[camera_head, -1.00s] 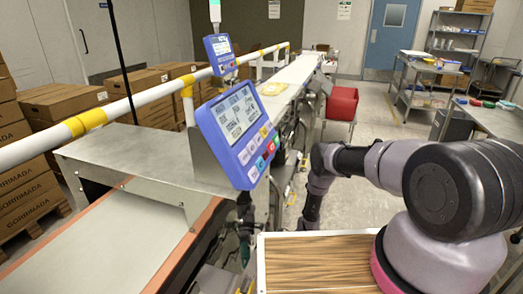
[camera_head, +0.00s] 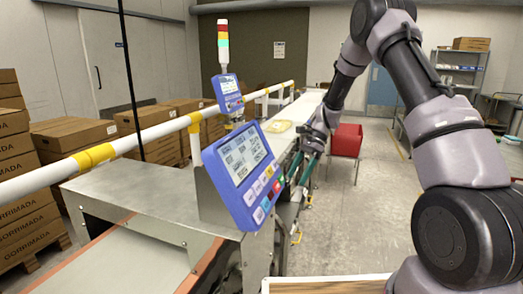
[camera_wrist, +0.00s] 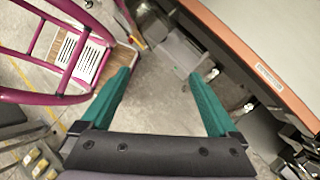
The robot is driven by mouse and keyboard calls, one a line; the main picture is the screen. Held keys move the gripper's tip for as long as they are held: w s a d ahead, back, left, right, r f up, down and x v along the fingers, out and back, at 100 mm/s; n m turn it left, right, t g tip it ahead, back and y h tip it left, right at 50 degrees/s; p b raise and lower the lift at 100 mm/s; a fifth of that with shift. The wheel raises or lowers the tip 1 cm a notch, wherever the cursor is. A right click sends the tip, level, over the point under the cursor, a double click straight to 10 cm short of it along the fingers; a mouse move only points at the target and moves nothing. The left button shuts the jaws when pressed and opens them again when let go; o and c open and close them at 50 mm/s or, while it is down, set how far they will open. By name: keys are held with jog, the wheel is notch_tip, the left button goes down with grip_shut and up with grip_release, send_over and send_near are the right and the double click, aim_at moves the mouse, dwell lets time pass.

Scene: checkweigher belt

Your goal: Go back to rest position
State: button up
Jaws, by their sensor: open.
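My gripper (camera_head: 305,168) hangs beside the conveyor in the head view, just right of the blue control panel, with its green fingers pointing down. In the wrist view its two green fingers (camera_wrist: 160,76) are spread wide with nothing between them. Below them are the floor and grey machine parts. My arm rises high on the right of the head view and bends down to the gripper.
The blue control panel (camera_head: 241,174) stands close left of my gripper. A red bin (camera_head: 346,140) is behind it to the right. A magenta tube frame (camera_wrist: 65,50) and the conveyor's orange edge (camera_wrist: 240,45) flank the fingers in the wrist view. Open floor lies right of the bin.

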jog(key=s+d+r+n+t+h, duration=0.15)
jog(key=s+r, duration=0.25)
jog(key=r, duration=0.4)
jog(key=s+d+r+n+t, duration=0.2)
jog(key=s+d+r, duration=0.1)
jog(key=r, duration=0.5)
jog(key=s+d+r+n+t+h, duration=0.15)
jog(key=s+r, duration=0.25)
jog(key=r, duration=0.4)
jog(key=s+d+r+n+t, duration=0.2)
jog(key=s+d+r+t, duration=0.1)
jog(key=s, duration=0.5)
jog(key=s+d+r+n+t, duration=0.2)
jog(key=s+r+n+t, duration=0.1)
jog(key=s, duration=0.6)
jog(key=shift+d+r+h, duration=0.4)
jog(key=shift+r, duration=0.15)
